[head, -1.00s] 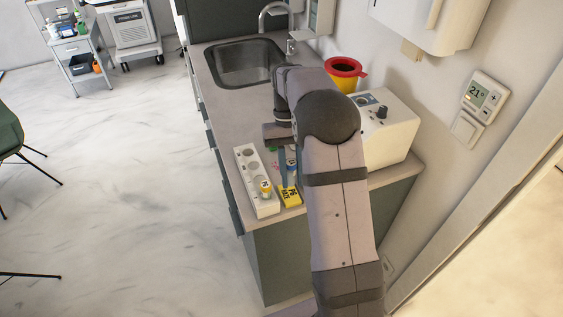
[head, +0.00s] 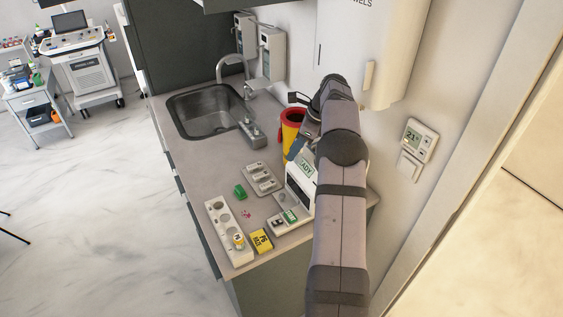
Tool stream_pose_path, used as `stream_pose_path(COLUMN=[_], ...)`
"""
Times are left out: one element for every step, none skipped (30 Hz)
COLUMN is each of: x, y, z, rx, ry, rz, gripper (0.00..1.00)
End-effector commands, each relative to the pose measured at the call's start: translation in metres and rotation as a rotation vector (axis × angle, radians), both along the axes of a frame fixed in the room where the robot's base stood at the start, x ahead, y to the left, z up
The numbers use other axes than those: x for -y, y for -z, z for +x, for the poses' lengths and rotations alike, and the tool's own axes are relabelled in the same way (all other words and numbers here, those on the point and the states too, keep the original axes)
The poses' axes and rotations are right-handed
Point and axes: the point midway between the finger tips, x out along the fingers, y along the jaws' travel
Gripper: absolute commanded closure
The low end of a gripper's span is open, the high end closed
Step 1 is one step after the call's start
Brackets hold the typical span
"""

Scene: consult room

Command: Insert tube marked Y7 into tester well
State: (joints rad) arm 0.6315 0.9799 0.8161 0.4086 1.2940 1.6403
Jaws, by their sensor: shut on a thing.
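A white rack (head: 225,228) stands near the counter's front left edge, with open holes and one yellow-labelled tube (head: 238,241) in it. The tube's mark is too small to read. The white tester (head: 302,189) stands at the counter's right side, partly behind my arm, with a "READY" text on top. Its well is not visible.
A yellow box (head: 261,240) lies right of the rack. The red and yellow bin (head: 292,125) stands close to my wrist. The sink (head: 205,112) is at the back left.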

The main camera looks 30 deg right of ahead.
Motion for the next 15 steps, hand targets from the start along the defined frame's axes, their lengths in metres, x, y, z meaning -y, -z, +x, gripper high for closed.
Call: stream_pose_path(x=[0.011,0.016,0.023,0.028,0.033,0.041,0.045,0.05,0.056,0.06,0.064,0.069,0.072,0.075,0.079], y=[-0.011,-0.014,-0.019,-0.022,-0.025,-0.029,-0.031,-0.034,-0.037,-0.04,-0.042,-0.044,-0.046,-0.048,-0.05], z=[0.002,0.004,0.006,0.007,0.008,0.009,0.01,0.011,0.012,0.012,0.013,0.014,0.014,0.014,0.015], rx=[0.001,0.001,0.002,0.001,0.001,0.001,0.001,0.001,0.001,0.001,0.001,0.001,0.001,0.002,0.001], ry=[0.084,0.134,0.198,0.245,0.29,0.348,0.388,0.428,0.477,0.511,0.543,0.583,0.61,0.634,0.664], rz=[-0.001,0.0,0.0,0.0,0.0,-0.001,-0.001,0.0,0.0,-0.001,0.0,0.0,0.0,-0.001,0.0], gripper=[1.0,1.0,1.0,1.0,1.0,1.0,1.0,1.0,1.0,1.0,1.0,1.0,1.0,1.0,1.0])
